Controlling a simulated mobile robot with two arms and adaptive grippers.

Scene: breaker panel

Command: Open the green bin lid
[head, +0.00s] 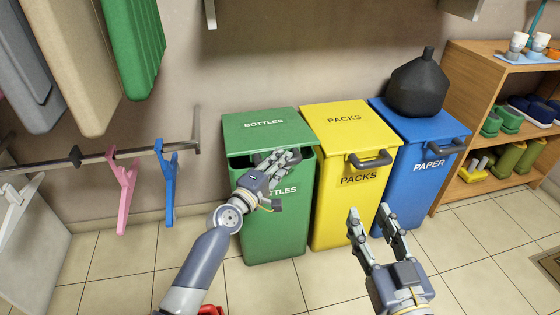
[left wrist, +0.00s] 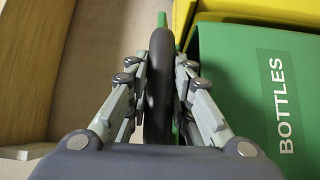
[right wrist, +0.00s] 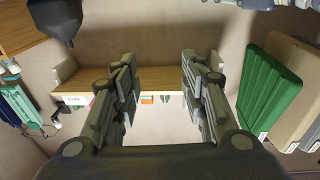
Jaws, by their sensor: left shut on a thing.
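The green bin (head: 278,230), labelled BOTTLES, stands at the left of three bins. Its green lid (head: 250,138) lies nearly flat, with a dark gap under its front edge at the left. My left gripper (head: 284,157) is at the front edge of the lid. In the left wrist view its fingers are shut on the dark lid handle (left wrist: 158,85), with the green lid to the right. In the head view the gripper hides most of that handle. My right gripper (head: 372,222) is open and empty, in front of the yellow and blue bins, apart from them.
The yellow bin (head: 340,205) stands close beside the green one, then the blue bin (head: 413,180) with a black bag (head: 418,82) on top. A wooden shelf (head: 468,75) stands at the right. A rail with pink (head: 123,190) and blue clips (head: 167,180) is at the left.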

